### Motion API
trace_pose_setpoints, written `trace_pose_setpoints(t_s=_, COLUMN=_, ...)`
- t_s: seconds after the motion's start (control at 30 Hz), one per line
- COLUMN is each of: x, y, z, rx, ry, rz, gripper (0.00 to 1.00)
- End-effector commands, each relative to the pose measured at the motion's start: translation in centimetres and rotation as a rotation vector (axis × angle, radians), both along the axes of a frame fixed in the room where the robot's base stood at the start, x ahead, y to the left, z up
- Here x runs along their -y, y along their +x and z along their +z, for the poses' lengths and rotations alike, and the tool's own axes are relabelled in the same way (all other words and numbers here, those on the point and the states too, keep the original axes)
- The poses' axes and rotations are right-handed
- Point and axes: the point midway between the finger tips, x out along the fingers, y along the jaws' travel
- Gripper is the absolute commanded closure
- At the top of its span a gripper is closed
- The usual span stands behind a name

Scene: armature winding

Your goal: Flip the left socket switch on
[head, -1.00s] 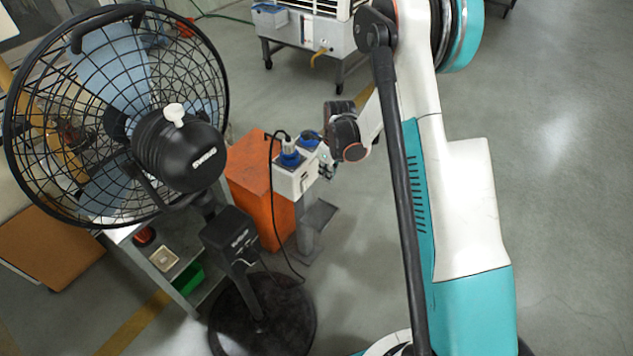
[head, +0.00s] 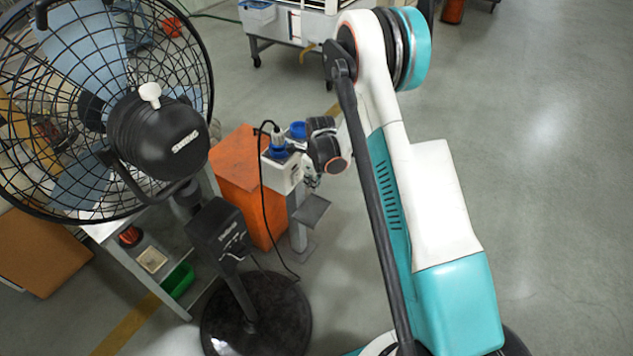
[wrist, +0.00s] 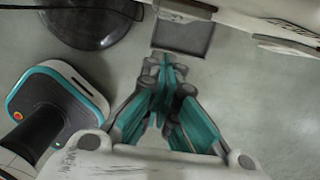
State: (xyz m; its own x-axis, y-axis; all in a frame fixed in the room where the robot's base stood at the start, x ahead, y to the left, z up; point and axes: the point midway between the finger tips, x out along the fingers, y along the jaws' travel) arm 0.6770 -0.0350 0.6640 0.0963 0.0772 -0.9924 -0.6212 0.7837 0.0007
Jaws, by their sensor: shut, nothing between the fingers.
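The white socket box (head: 281,173) stands on a grey post in the head view, with two blue sockets on top. A plug with a black cable sits in the left socket (head: 278,150); the right socket (head: 298,130) is partly behind my wrist. I cannot make out the switches. My gripper (head: 313,182) is at the right side of the box, small and partly hidden; I cannot tell whether it touches. In the wrist view my gripper (wrist: 167,62) has its teal fingers together, with nothing between them. A pale surface along the top right there may be the box.
An orange cabinet (head: 238,168) stands behind the box. A black fan (head: 160,140) on a round base (head: 256,315) is at left, its grille rising high. The black cable (head: 264,220) hangs down. A grey plate (wrist: 184,38) juts from the post. Floor at right is clear.

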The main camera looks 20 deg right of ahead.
Motion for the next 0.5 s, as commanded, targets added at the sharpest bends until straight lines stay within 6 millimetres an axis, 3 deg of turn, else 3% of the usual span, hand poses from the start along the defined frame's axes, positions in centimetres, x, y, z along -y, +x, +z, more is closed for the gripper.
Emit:
trace_pose_setpoints(t_s=0.2, x=-1.4, y=1.7, z=-0.3, rx=-0.001, ry=-0.001, rz=0.001, gripper=1.0)
trace_pose_setpoints(t_s=0.5, x=-1.7, y=2.0, z=-0.2, rx=-0.001, ry=-0.001, rz=0.0, gripper=1.0)
